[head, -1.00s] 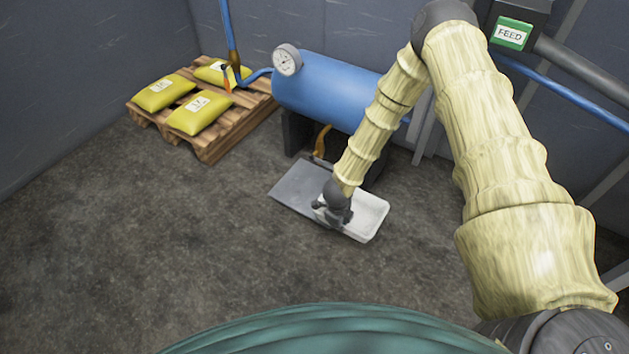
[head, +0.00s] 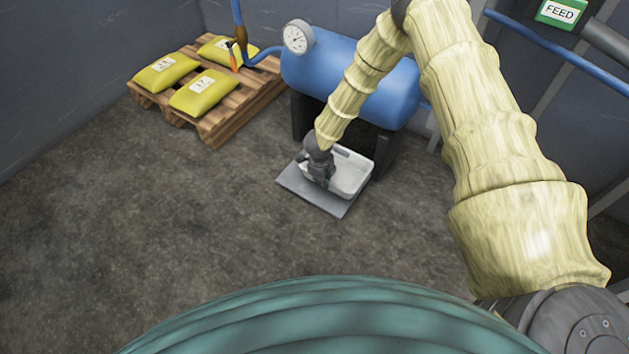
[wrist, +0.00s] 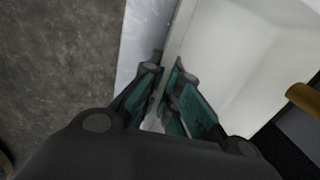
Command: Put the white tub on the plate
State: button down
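The white tub (head: 351,176) is over the flat grey plate (head: 316,200), covering its back right part. I cannot tell whether the tub rests on the plate or hangs slightly above it. My gripper (head: 321,181) is at the tub's left wall. In the wrist view my gripper (wrist: 164,75) has one finger on each side of the thin wall and is shut on it. The tub's pale inside (wrist: 240,55) lies to the right there, and the plate (wrist: 144,40) shows as a light strip to the left.
A blue tank (head: 345,80) on dark supports stands just behind the plate. An orange pipe end (wrist: 303,97) shows close to the tub in the wrist view. A pallet (head: 215,125) with yellow bags stands at the back left. The floor (head: 170,230) in front is clear.

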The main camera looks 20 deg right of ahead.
jog(key=w, duration=0.2)
jog(key=w+a+b, duration=0.1)
jog(key=shift+w+a+f, duration=0.15)
jog(key=shift+w+f, duration=0.05)
jog(key=shift+w, duration=0.2)
jog(key=shift+w+a+f+b, duration=0.2)
jog(key=shift+w+b, duration=0.15)
jog(key=shift+w, duration=0.05)
jog(key=shift+f+b, duration=1.05)
jog(key=shift+f, duration=0.55)
jog(key=c, duration=1.6)
grip_release()
jog(key=shift+f, duration=0.1)
jog(key=shift+c, duration=0.2)
